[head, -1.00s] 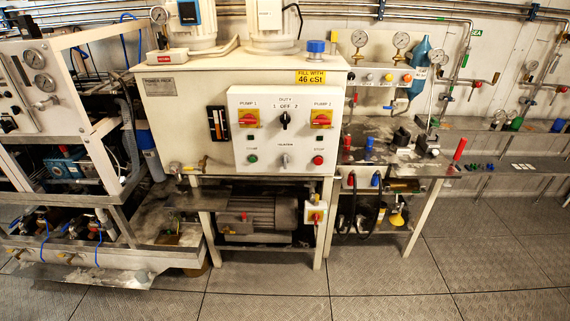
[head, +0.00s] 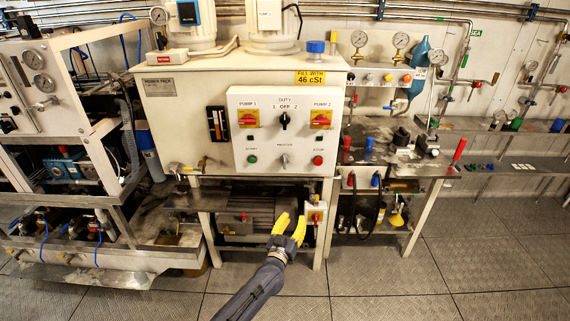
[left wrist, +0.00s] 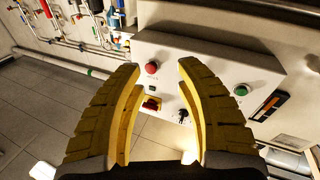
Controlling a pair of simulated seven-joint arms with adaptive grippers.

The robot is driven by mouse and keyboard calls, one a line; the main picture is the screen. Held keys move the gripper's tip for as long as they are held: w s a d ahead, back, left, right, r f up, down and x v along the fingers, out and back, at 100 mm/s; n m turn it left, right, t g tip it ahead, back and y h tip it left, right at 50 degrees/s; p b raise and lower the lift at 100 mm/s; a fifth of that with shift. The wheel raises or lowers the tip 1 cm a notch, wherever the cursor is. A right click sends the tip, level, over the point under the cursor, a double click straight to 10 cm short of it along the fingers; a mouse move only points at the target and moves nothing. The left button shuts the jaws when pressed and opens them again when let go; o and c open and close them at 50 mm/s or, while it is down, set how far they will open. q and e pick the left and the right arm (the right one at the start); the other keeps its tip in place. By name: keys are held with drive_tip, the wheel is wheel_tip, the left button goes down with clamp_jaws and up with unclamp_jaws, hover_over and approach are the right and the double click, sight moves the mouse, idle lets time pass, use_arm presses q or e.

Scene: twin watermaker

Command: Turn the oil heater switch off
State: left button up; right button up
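The heater switch (head: 285,160) is a small grey knob low on the white control panel (head: 244,137), between a green button (head: 252,159) and a red button (head: 318,160). In the head view its pointer looks roughly upright. My left gripper (head: 291,222), with yellow fingers, is open and empty below the panel, apart from the switch. In the left wrist view my open left gripper (left wrist: 158,66) faces the tilted panel (left wrist: 205,70). The red button (left wrist: 151,68) shows between its fingers; the heater switch seems hidden behind the right-hand finger. My right gripper is out of view.
Above the heater switch are the black duty knob (head: 285,120) and two red-and-yellow pump switches, one at left (head: 248,118) and one at right (head: 321,118). A small switch box (head: 315,213) on the frame leg is close beside my left gripper. Floor in front is clear.

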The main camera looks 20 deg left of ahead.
sight(285, 163)
use_arm(q)
wheel_tip(285, 163, up, 15)
drive_tip(key=a+n+t+y, duration=0.1)
drive_tip(key=a+n+y, duration=0.1)
drive_tip(key=n+y, duration=0.25)
drive_tip(key=w+a+g, duration=0.1)
drive_tip(key=w+a, duration=0.1)
drive_tip(key=w, duration=0.3)
drive_tip(key=w+a+f+m+g+y, duration=0.1)
drive_tip(key=w+a, duration=0.1)
drive_tip(key=w, duration=0.4)
drive_tip(key=w+a+f+m, duration=0.1)
drive_tip(key=w+a, duration=0.1)
drive_tip(key=w, duration=0.3)
drive_tip(key=shift+w+a+g+y, duration=0.15)
drive_tip(key=shift+w+g+y, duration=0.1)
drive_tip(key=shift+g+y, duration=0.15)
clamp_jaws()
